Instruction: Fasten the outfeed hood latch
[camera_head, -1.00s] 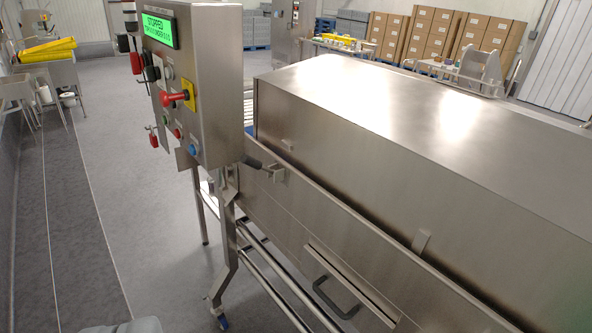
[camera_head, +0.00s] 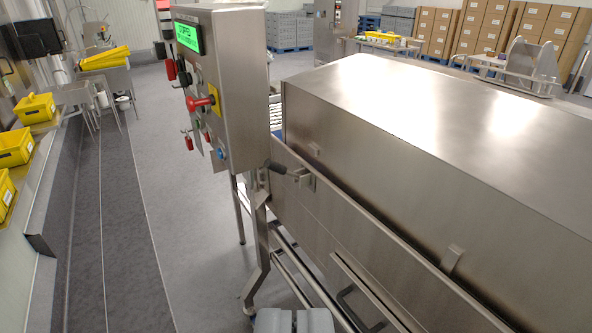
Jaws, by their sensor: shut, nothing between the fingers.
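The long stainless hood (camera_head: 440,130) fills the right half of the view, over a conveyor side wall (camera_head: 345,220). A latch with a black grip (camera_head: 277,168) and a metal bracket (camera_head: 302,178) sits on that wall, just right of the control panel. Its grip points left, towards the panel. A small tab (camera_head: 314,148) is on the hood's side above the latch; I cannot tell whether the two are engaged. My gripper (camera_head: 293,322) shows as two grey fingers side by side at the bottom edge. It is shut and empty, below and apart from the latch.
The control panel (camera_head: 240,90) with a red handle and green screen stands close left of the latch. A black pull handle (camera_head: 350,310) is lower on the side wall. Yellow bins (camera_head: 15,147) line the left wall. The grey floor left of the machine (camera_head: 175,200) is clear.

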